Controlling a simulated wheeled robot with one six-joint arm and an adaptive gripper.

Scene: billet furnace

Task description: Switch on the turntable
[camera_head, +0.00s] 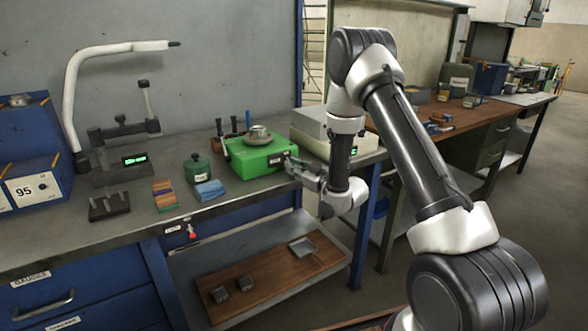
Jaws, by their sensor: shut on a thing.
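The green box (255,158) with a round metal disc (258,135) on top, which looks like the turntable, stands on the grey workbench. A small dark panel (276,159) is on its front face near the right end. My gripper (292,166) is at the right end of this front face, its fingers up against the box. It is shut on a small part there, which the fingers hide. I cannot make out the position of any switch.
A dark green lidded pot (197,170), blue cloths (210,190) and a stack of coloured strips (164,195) stand left of the box. A pale case (322,130) is close behind my gripper. A measuring stand (124,133) is further left.

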